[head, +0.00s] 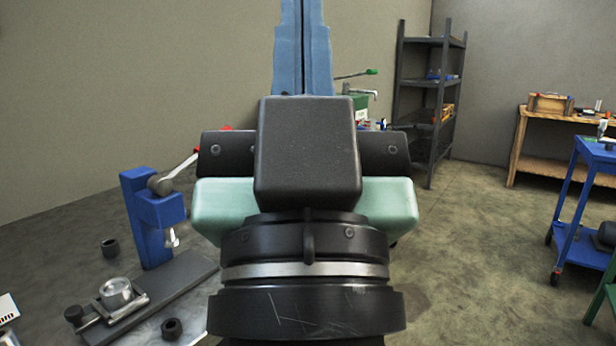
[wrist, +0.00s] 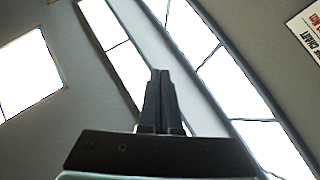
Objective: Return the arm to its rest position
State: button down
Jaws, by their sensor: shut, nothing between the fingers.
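My gripper (wrist: 160,74) is in the wrist view, pointing up toward the ceiling and bright window or light panels. Its two dark fingers are together with nothing between them. In the head view my wrist and the gripper's body (head: 307,150) fill the middle, close to the camera.
A blue press (head: 150,215) stands at the left, with a grey base plate (head: 190,285) and small round parts nearby. A dark shelf rack (head: 436,90) and a wooden bench (head: 560,115) stand at the back. A blue cart (head: 578,200) is at the right. Floor between is open.

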notch_tip(320, 180, up, 30)
jog(key=s+h+p, duration=0.1)
jog(key=p, duration=2.8)
jog(key=shift+d+r, duration=0.15)
